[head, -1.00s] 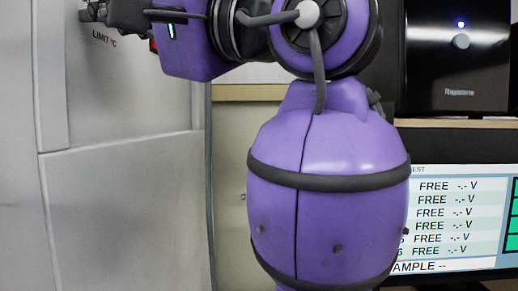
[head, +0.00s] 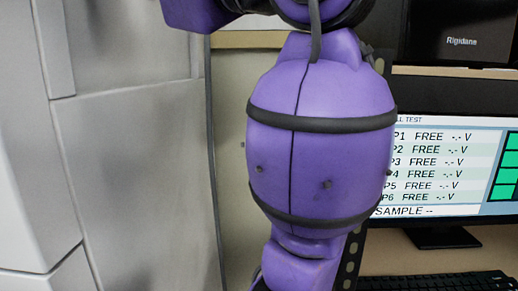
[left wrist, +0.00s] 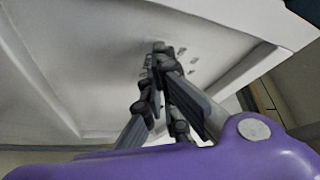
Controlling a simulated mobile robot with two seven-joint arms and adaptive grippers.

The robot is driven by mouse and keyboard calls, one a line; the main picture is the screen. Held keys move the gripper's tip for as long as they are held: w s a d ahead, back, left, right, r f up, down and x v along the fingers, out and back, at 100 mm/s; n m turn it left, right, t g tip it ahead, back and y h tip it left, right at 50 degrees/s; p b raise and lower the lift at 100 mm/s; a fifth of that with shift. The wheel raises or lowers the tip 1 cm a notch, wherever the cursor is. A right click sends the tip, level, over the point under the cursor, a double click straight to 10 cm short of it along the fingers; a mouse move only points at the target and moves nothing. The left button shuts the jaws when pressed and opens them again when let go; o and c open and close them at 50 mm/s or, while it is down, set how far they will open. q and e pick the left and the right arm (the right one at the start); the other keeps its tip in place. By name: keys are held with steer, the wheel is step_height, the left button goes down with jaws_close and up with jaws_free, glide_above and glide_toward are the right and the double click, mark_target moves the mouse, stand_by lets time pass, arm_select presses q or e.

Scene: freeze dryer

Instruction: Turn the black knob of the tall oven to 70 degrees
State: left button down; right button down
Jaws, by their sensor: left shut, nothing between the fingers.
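The tall oven (head: 145,165) is the light grey metal body on the left of the head view; its label and upper panel are out of that view. In the left wrist view the oven's pale panel (left wrist: 70,60) fills much of the picture. My left gripper (left wrist: 160,55) is shut and empty, its dark fingers pointing at the panel. Small dark marks (left wrist: 188,60) lie on the panel just right of the fingertips. The black knob cannot be told apart from the dark fingertips. My right gripper is in neither view.
My purple arm fills the middle of the head view. A monitor (head: 430,165) with a test list stands at the right, with a black keyboard (head: 440,283) below it. A black device (head: 460,30) sits on a shelf (head: 460,72) above. A grey cable (head: 212,150) hangs beside the oven.

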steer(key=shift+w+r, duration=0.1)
arm_select(q)
steer(key=d+p, duration=0.1)
steer(key=d, duration=0.5)
steer(key=shift+s+f, duration=0.3)
steer(key=shift+s, duration=0.1)
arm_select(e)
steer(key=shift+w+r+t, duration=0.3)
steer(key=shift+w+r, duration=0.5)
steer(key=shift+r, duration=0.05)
